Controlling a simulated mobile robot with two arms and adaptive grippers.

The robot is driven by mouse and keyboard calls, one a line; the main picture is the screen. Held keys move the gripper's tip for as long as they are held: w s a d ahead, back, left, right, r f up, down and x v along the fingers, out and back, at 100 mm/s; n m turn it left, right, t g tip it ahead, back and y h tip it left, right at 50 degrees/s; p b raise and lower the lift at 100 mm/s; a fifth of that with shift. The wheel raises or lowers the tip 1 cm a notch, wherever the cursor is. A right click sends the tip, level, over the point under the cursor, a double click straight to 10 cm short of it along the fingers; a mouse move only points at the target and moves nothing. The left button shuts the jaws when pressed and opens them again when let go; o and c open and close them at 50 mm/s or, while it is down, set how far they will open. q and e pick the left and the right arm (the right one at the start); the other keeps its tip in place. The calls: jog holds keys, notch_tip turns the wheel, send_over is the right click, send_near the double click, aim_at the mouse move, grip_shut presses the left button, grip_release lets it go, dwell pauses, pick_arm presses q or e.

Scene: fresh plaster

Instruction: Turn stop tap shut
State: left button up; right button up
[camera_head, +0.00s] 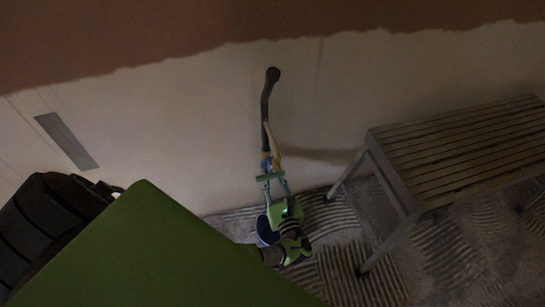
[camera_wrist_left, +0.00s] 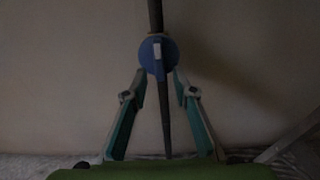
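The stop tap (camera_head: 265,158) is on a dark pipe (camera_head: 267,105) running down the pale wall. It has a blue body, with a pale tan bar (camera_head: 273,140) slanting beside the pipe. In the left wrist view the tap (camera_wrist_left: 168,56) is a blue round body with a small pale piece on its front. My left gripper (camera_head: 269,175) is just below the tap. In its wrist view the teal fingers (camera_wrist_left: 159,80) are apart, one on each side below the blue body, with a dark tapering piece between them. I cannot tell whether they touch it. My right gripper is not in view.
A blue bucket (camera_head: 264,231) stands on the floor below the tap, partly hidden by my left arm. A slatted bench (camera_head: 460,150) stands to the right. A grey strip (camera_head: 67,141) is on the wall at left. The floor (camera_head: 340,255) has a ridged pattern.

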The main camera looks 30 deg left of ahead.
pick_arm(q)
jog(key=v, duration=1.1)
jog(key=shift+s+d, duration=0.25)
jog(key=shift+d, duration=0.05)
